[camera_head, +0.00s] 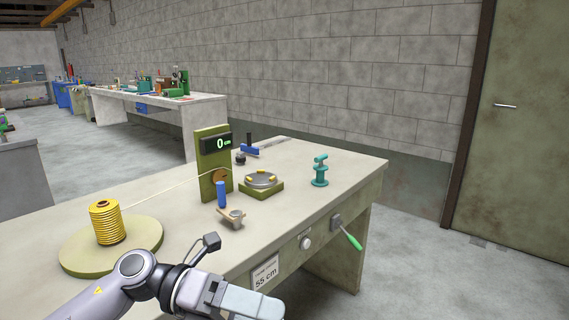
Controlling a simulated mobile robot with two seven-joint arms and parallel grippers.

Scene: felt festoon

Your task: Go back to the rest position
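My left arm comes in from the bottom left, and its gripper (254,303) is at the bottom edge, in front of the workbench (322,226). The gripper's fingertips are not clearly visible, so I cannot tell whether it is open or shut, and I see nothing held in it. My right gripper is not in view. A yellow cord spool (106,222) stands on a round olive plate (78,258). A pale cord runs from the spool to an olive post with a display (213,165) reading 0.
A green-handled lever (350,238) sticks out in front. Floor is free at right.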

